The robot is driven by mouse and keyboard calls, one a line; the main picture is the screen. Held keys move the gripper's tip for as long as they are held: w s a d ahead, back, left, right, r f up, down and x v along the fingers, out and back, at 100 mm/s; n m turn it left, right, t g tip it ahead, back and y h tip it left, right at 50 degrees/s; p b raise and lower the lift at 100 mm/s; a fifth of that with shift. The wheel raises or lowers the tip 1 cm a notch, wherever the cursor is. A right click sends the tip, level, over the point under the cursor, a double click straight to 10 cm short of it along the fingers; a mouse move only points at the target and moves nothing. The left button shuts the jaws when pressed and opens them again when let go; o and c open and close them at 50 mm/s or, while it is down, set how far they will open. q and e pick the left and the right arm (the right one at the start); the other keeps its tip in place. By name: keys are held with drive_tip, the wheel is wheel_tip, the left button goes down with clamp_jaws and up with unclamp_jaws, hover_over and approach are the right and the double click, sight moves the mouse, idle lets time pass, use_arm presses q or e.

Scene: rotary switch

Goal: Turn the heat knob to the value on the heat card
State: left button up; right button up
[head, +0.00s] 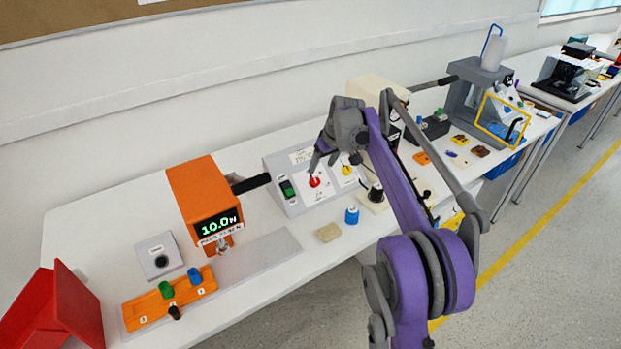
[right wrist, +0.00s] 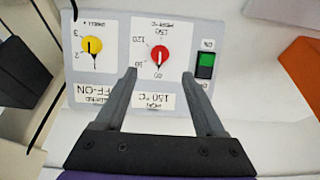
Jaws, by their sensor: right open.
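The heat knob (head: 314,182) is a red round knob on the sloped grey control box (head: 297,206). In the right wrist view the heat knob (right wrist: 160,58) appears upside down, with a white pointer mark and scale numbers including 120 and 150 around it. I cannot tell exactly which value it points at. The heat card (right wrist: 155,105) reads 150 °C, upside down. My right gripper (right wrist: 159,76) is open; its fingers are apart on either side of the knob's near edge, not closed on it. In the head view my right gripper (head: 318,165) is just above the knob. My left gripper is not in view.
Beside the heat knob are a yellow knob (right wrist: 92,46) and a green switch (right wrist: 206,65). An orange display unit (head: 205,198) stands left of the box. A blue-capped item (head: 352,215) and a tan block (head: 328,233) lie in front.

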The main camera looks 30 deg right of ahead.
sight(315, 180)
drive_tip(key=x, duration=0.8)
drive_tip(key=shift+f+b, duration=0.15)
drive_tip(key=shift+b, duration=0.15)
clamp_jaws()
